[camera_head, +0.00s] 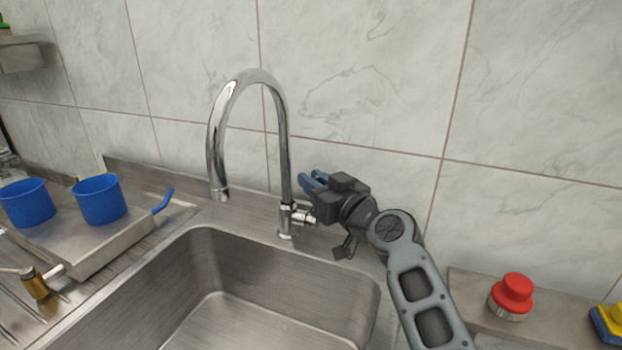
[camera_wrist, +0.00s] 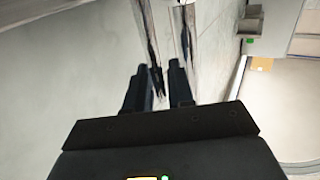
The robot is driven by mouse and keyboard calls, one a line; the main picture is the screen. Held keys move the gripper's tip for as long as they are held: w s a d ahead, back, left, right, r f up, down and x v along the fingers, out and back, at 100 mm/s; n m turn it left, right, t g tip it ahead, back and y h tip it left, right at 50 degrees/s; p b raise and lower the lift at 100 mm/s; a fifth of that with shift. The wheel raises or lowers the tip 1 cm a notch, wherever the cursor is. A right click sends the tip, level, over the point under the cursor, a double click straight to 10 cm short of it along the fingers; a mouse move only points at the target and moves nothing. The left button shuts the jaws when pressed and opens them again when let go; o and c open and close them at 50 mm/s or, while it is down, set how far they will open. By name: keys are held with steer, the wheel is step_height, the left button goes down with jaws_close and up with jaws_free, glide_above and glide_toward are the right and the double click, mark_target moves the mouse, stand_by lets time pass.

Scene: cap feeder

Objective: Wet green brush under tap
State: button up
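The chrome tap (camera_head: 216,140) arches over the sink, and no water stream shows under its spout. Its side lever (camera_head: 304,217) is low on the column. My gripper (camera_head: 308,182) is beside the tap column, above the lever, with its blue fingers pointing left. In the wrist view, the fingers of my gripper (camera_wrist: 158,66) are apart, with a thin dark shape between them that I cannot identify. No green brush can be made out for sure. A small green item (camera_head: 5,21) sits at the wall shelf, cut by the left edge.
The steel sink (camera_head: 262,262) is empty where visible. A red-topped item (camera_head: 513,294) and a yellow-and-blue item (camera_head: 609,322) are at right. The tiled wall (camera_head: 370,80) is close behind.

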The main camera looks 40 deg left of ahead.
steer(key=shift+w+a, duration=0.15)
steer(key=shift+a, duration=0.35)
jaws_close()
